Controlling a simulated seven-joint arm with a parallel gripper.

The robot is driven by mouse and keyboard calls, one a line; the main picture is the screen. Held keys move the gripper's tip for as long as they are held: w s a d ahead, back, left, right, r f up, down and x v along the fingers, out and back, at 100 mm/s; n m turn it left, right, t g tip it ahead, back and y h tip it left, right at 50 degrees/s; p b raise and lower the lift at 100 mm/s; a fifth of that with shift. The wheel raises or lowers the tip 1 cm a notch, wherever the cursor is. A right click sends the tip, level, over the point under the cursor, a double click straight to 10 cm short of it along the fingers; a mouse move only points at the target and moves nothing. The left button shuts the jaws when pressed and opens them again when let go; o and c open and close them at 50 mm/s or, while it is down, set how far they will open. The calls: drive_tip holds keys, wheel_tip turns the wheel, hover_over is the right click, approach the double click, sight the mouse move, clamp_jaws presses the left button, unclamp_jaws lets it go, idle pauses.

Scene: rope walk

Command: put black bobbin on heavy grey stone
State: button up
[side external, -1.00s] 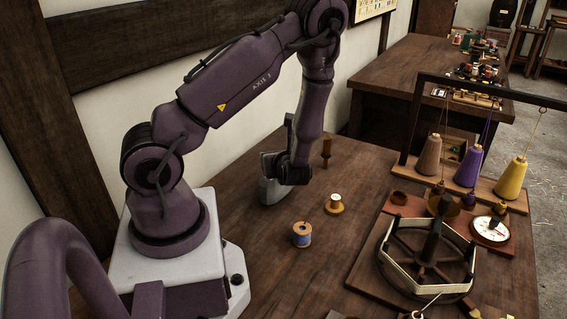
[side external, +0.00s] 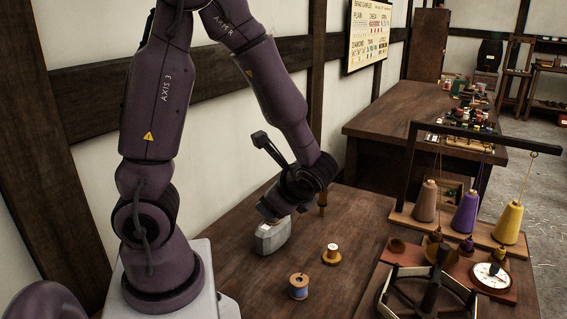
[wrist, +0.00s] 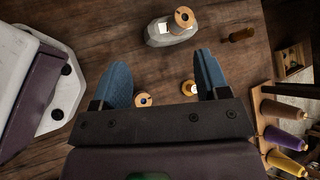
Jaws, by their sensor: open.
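The heavy grey stone (side external: 274,240) sits on the table under my gripper (side external: 280,207) in the side view. It also shows at the top of the wrist view (wrist: 168,39). A bobbin with a round tan end (wrist: 183,16) appears to stand on the stone; its thread is mostly hidden, so I cannot confirm that it is black. My gripper is open in the wrist view (wrist: 164,82). Its two blue fingers are apart, with only bare table showing between their tips, and the stone and bobbin lie beyond them.
A blue-thread bobbin (side external: 298,287) and a pale-thread bobbin (side external: 332,253) stand in front of the stone. A dark brown upright piece (wrist: 242,34) is beside it. A rack with brown, purple and yellow cones (side external: 466,213) and a winder (side external: 432,290) occupy the right.

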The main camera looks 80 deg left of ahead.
drive_tip(key=s+d+r+n+t+h, duration=0.2)
drive_tip(key=d+r+n+t+h, duration=0.5)
drive_tip(key=d+r+n+h, duration=0.2)
wheel_tip(320, 180, up, 5)
drive_tip(key=d, duration=0.2)
drive_tip(key=shift+d+t+h, duration=0.3)
drive_tip(key=shift+d+t, duration=0.1)
